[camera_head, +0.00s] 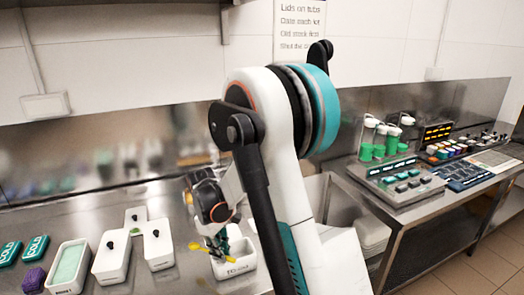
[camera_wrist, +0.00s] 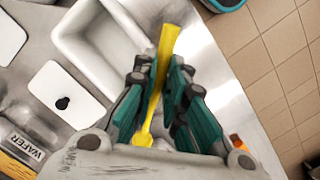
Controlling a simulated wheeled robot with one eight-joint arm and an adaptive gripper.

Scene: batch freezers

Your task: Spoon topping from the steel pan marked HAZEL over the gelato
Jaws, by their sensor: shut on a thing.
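My gripper (camera_head: 217,238) points down over a white tub (camera_head: 236,266) on the steel counter. It is shut on a yellow spoon (camera_wrist: 168,42), which lies between the teal fingers (camera_wrist: 158,85) in the wrist view. In the head view one yellow end of the spoon (camera_head: 194,246) sticks out to the left. A white tub with pale green contents (camera_head: 68,264), perhaps gelato, stands at the left; its label is too small to read. I cannot make out a steel pan marked HAZEL. In the wrist view an empty-looking white tub (camera_wrist: 95,42) lies beside the fingers.
White lidded tubs with black knobs (camera_head: 111,257) stand left of my gripper. Teal boxes marked COLD (camera_head: 36,249) and a purple block (camera_head: 33,280) are at far left. A WAFER label (camera_wrist: 25,144) shows in the wrist view. A control panel (camera_head: 402,181) stands on the right bench.

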